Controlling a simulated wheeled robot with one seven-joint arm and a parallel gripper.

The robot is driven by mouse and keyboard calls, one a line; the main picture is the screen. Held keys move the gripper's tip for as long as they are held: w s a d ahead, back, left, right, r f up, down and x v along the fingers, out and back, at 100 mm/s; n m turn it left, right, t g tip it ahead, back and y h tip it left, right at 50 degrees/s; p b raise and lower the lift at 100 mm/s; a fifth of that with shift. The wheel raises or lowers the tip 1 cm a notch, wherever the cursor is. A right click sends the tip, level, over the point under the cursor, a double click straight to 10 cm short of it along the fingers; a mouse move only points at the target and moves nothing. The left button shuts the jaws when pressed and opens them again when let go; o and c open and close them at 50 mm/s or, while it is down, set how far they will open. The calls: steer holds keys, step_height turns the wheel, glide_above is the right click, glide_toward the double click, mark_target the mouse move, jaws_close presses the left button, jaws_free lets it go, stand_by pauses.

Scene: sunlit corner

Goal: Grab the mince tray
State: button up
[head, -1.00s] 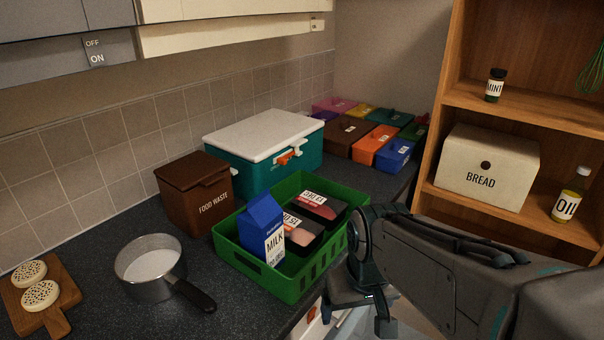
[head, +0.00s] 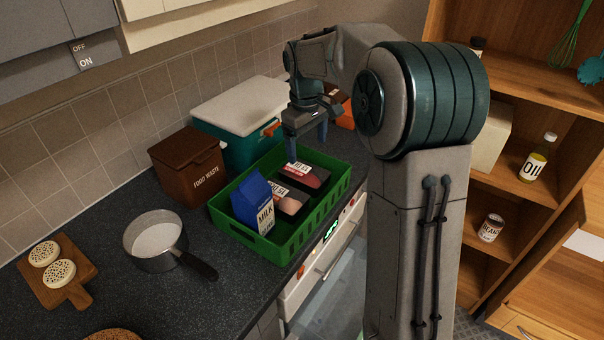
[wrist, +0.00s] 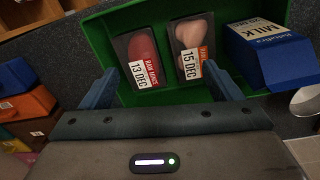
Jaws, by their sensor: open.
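The mince tray (head: 318,178) is a black tray of red meat labelled "RAW MINCE 13 DEC". It lies in the far part of the green crate (head: 288,243). In the wrist view the mince tray (wrist: 142,46) is left of a second meat tray (wrist: 190,36) labelled "15 DEC". My gripper (head: 307,149) is open and empty above the far end of the crate. In the wrist view its two blue fingers (wrist: 161,72) are spread at the near side of both trays, the left finger near the mince tray.
A blue milk carton (head: 253,200) stands in the crate's near end. A brown food waste bin (head: 188,170) and a teal cooler (head: 232,145) stand behind the crate. A saucepan (head: 155,240) sits to the left. Coloured boxes (wrist: 20,90) lie left in the wrist view.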

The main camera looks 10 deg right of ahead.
steer(key=n, duration=0.2)
glide_above(304, 171)
step_height(304, 171, down, 3)
steer(key=f, duration=0.1)
step_height(304, 171, down, 8)
steer(key=shift+f+p, duration=0.25)
steer(key=shift+p, duration=0.35)
steer(key=shift+s+f+p, duration=0.1)
steer(key=shift+f+p, duration=0.8)
steer(key=shift+f, duration=1.7)
steer(key=c, duration=0.9)
